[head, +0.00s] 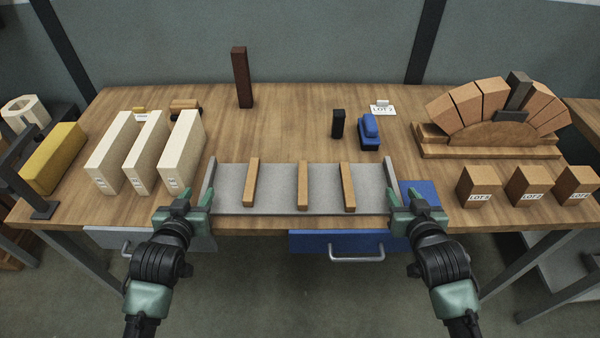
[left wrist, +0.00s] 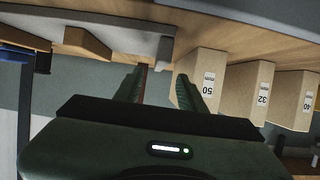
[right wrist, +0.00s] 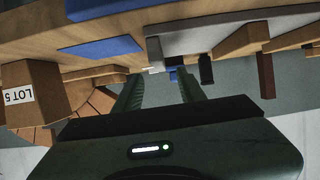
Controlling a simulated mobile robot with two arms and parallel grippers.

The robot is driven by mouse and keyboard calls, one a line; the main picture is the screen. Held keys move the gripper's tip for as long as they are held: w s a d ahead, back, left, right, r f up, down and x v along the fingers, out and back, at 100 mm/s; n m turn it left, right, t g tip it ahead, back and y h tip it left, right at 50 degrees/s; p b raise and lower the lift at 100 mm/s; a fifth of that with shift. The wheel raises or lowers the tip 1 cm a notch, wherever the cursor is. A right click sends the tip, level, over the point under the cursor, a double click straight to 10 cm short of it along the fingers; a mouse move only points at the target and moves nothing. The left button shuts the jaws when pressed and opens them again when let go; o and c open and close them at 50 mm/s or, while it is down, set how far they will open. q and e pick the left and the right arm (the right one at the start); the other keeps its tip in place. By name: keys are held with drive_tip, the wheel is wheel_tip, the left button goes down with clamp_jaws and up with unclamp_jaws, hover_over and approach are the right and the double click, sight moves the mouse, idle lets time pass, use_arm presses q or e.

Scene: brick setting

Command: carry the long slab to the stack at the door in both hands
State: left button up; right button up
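The only long, flat thing I see is a grey slab or tray (head: 228,188) with raised ends, lying along the table's front edge. Three wooden bars (head: 302,185) lie across it. My left gripper (head: 193,198) is open at its left end; the left wrist view shows that raised end (left wrist: 165,48) just past the parted fingertips. My right gripper (head: 406,196) is open at the right end; the right wrist view shows the raised end (right wrist: 154,54) near its fingertips. Neither gripper is visibly closed on it. No stack or door is in view.
Three cream blocks (head: 150,150) and a yellow block (head: 53,158) stand at left. A dark red post (head: 242,78), black block (head: 338,124) and blue object (head: 369,130) stand behind. A brick arch (head: 490,140) and labelled blocks (head: 478,186) are at right. Drawers sit below.

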sight(206, 181)
use_arm(q)
drive_tip(key=shift+w, duration=0.35)
use_arm(e)
drive_tip(key=shift+w, duration=0.35)
use_arm(q)
drive_tip(key=shift+s+r, duration=0.1)
drive_tip(key=shift+s, duration=0.1)
use_arm(e)
drive_tip(key=shift+s+r, duration=0.1)
drive_tip(key=shift+s, duration=0.1)
use_arm(q)
drive_tip(key=shift+w, duration=0.2)
use_arm(e)
drive_tip(key=shift+w, duration=0.2)
use_arm(q)
drive_tip(key=x, duration=0.7)
drive_tip(key=shift+w, duration=0.3)
use_arm(e)
drive_tip(key=x, duration=0.7)
drive_tip(key=shift+w, duration=0.3)
use_arm(q)
clamp_jaws()
use_arm(e)
clamp_jaws()
use_arm(q)
drive_tip(key=shift+f, duration=0.25)
use_arm(e)
drive_tip(key=shift+f, duration=0.25)
